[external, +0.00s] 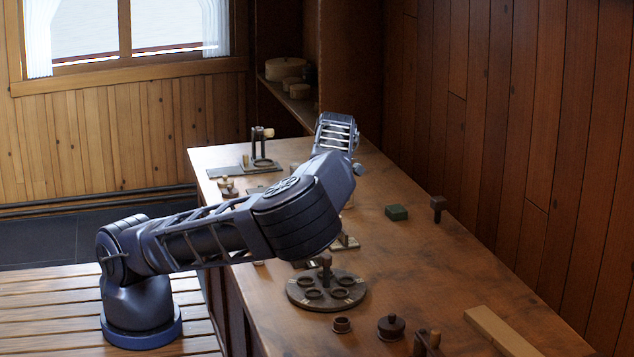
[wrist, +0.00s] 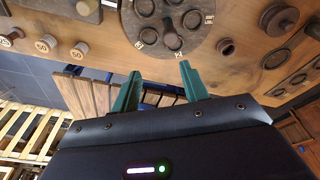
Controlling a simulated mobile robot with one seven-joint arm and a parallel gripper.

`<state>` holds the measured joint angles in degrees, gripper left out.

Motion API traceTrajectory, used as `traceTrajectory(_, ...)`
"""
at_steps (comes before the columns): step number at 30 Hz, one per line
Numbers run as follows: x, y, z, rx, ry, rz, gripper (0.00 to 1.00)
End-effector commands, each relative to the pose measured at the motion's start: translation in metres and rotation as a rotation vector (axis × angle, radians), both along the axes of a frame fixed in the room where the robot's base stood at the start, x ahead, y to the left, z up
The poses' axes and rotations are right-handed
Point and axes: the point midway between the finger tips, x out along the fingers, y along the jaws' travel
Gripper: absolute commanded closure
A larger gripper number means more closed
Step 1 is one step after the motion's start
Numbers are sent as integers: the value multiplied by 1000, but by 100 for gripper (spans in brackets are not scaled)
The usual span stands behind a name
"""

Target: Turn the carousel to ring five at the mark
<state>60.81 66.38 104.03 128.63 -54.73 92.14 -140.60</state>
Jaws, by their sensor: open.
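The carousel (external: 327,305) is a dark round disc with several ring-shaped recesses and an upright central post (external: 325,268). It lies on the wooden bench below my forearm. In the wrist view the carousel (wrist: 204,42) is at the top, cut by the frame edge. Small pale marked tiles (wrist: 140,44) sit near its rim, too small to read. I cannot tell which ring is at the mark. My gripper (wrist: 160,70) has two green fingers, open and empty, apart from the carousel. In the external view my arm hides the fingers.
A small ring (external: 342,324), a lidded dark pot (external: 391,327) and a long wooden block (external: 497,331) are on the near bench. A green block (external: 397,212) and a short post (external: 438,207) stand farther back. Several labelled pegs (wrist: 81,49) show left in the wrist view.

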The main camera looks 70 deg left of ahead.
Motion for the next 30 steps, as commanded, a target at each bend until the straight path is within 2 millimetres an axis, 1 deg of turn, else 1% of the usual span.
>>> traceTrajectory(1, 0, 2, -3, -29, 18, -95, 55)
traceTrajectory(6, -4, 6, -12, -131, 76, -452, 55)
traceTrajectory(16, -5, 7, -24, -379, 129, -1169, 55)
traceTrajectory(24, 0, 4, -27, -603, 120, -1777, 55)
traceTrajectory(30, 7, -1, -24, -767, 90, -2240, 55)
